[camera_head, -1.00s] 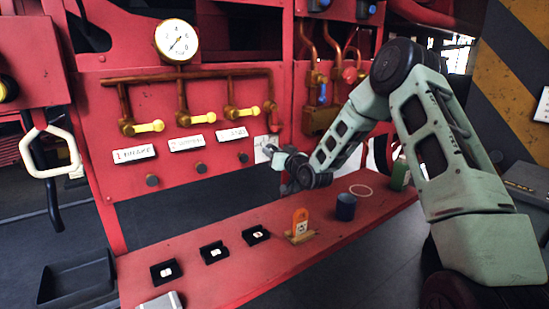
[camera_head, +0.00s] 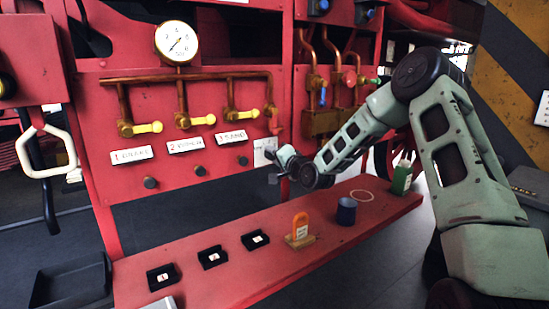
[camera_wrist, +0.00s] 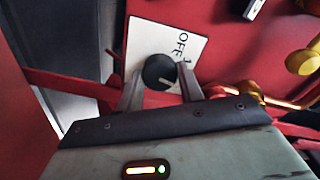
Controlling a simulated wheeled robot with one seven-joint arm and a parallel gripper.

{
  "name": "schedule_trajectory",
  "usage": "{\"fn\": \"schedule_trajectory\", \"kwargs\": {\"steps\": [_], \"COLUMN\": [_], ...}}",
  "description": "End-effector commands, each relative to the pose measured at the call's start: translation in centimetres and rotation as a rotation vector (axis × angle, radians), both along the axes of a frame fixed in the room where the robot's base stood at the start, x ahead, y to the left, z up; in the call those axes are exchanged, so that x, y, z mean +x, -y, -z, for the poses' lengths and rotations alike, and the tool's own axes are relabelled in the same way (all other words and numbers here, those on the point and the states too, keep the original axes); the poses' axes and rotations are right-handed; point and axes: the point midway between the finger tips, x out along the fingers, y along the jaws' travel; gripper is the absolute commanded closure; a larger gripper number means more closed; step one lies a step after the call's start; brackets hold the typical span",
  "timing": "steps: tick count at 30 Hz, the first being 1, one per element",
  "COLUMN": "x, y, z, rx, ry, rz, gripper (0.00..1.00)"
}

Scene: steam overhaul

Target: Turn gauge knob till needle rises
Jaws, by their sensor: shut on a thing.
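The pressure gauge (camera_head: 177,42) is a round white dial with a brass rim at the top of the red panel. Its thin dark needle slants to the lower left. The gauge knob (camera_wrist: 159,71) is a round black knob with a pale pointer line, in front of a white plate (camera_wrist: 190,38) that reads "OFF". The plate also shows in the head view (camera_head: 263,152). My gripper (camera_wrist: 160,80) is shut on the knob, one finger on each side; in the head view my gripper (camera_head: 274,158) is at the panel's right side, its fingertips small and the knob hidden.
Copper pipes with several yellow-handled valves (camera_head: 190,121) cross the panel above labels (camera_head: 184,145). The red shelf (camera_head: 285,262) below bears black trays (camera_head: 212,257), an orange tag (camera_head: 300,226), a blue cup (camera_head: 346,211) and a green bottle (camera_head: 402,178).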

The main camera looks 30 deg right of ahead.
Motion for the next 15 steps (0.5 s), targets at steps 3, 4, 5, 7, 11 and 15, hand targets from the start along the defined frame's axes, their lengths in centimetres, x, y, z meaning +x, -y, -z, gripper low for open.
{"fn": "schedule_trajectory", "kwargs": {"steps": [3,4,5,7,11,15], "x": [-0.04,-0.03,-0.03,-0.02,-0.02,-0.02], "y": [0.15,0.15,0.13,0.11,0.1,0.11], "z": [0.09,0.08,0.08,0.06,0.07,0.06], "rx": [0.059,0.073,0.083,0.106,0.132,0.145], "ry": [-0.004,-0.004,-0.004,-0.005,-0.006,-0.006], "rz": [0.002,0.002,0.001,0.001,0.001,0.002], "gripper": [0.85,0.85,0.85,0.85,0.85,0.85]}}
